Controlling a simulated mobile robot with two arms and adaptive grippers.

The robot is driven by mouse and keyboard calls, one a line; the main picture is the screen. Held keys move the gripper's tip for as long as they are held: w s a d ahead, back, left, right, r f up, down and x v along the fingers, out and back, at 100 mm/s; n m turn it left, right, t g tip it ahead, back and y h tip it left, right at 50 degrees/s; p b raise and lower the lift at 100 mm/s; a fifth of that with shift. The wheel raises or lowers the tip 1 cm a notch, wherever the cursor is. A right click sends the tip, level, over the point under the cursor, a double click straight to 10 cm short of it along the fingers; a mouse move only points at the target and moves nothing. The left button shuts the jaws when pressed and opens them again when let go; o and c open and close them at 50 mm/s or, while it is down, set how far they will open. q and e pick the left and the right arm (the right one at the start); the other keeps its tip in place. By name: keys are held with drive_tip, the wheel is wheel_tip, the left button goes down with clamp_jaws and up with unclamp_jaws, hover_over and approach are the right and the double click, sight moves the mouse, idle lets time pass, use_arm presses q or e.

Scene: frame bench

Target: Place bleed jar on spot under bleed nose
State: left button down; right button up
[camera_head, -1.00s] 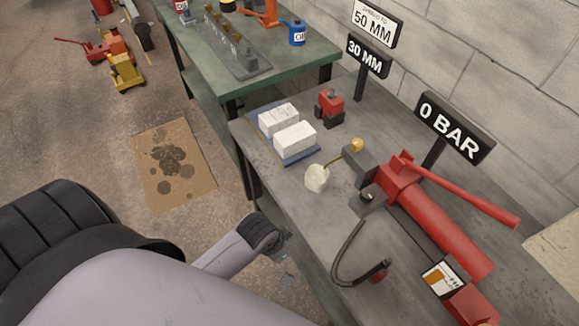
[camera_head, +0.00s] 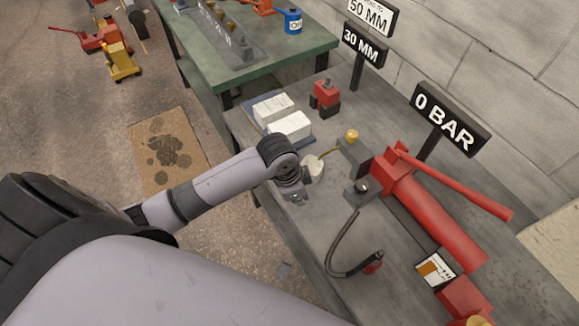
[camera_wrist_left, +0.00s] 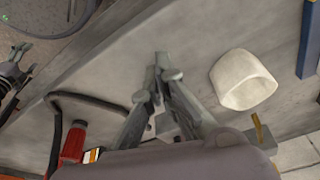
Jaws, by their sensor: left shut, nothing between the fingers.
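The bleed jar, a small whitish cup (camera_head: 313,167), stands on the grey bench near its front edge, close below the thin brass bleed nose (camera_head: 331,152). In the left wrist view the jar (camera_wrist_left: 242,82) is right of my fingers, apart from them, and the nose (camera_wrist_left: 262,130) is below it. My left gripper (camera_head: 297,197) is low over the bench, just in front of the jar. In the left wrist view its fingers (camera_wrist_left: 164,68) are together and empty. A dark jointed part (camera_wrist_left: 14,76) at that view's left edge looks like my right gripper, cut off. No marked spot is clear.
A red hand pump (camera_head: 430,215) and a black hose (camera_head: 336,262) lie to the right. White blocks (camera_head: 292,124) on a blue tray and a red jack (camera_head: 325,95) stand behind the jar. A 0 BAR sign (camera_head: 444,125) stands at the back.

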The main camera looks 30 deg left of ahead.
sight(311, 170)
use_arm(q)
drive_tip(key=w+a+r+m+g+y, duration=0.25)
drive_tip(key=w+a+r, duration=0.45)
drive_tip(key=a, duration=0.4)
drive_tip(key=shift+t+h, duration=0.25)
drive_tip(key=shift+t, duration=0.1)
drive_tip(key=f, duration=0.8)
drive_tip(key=shift+s+d+f+p, duration=0.1)
drive_tip(key=shift+s+f+p, duration=0.15)
drive_tip(key=shift+s+p, duration=0.15)
drive_tip(key=d, duration=0.1)
drive_tip(key=w, duration=0.1)
drive_tip(key=d, duration=0.1)
drive_tip(key=shift+w+d+f+p, duration=0.25)
drive_tip(key=shift+d+p, duration=0.1)
drive_tip(key=shift+p, duration=0.05)
drive_tip(key=shift+w+d, duration=0.2)
drive_tip(key=shift+d, duration=0.25)
drive_tip(key=shift+w+d+p, duration=0.4)
drive_tip(key=shift+w+d, duration=0.1)
drive_tip(key=shift+d, duration=0.4)
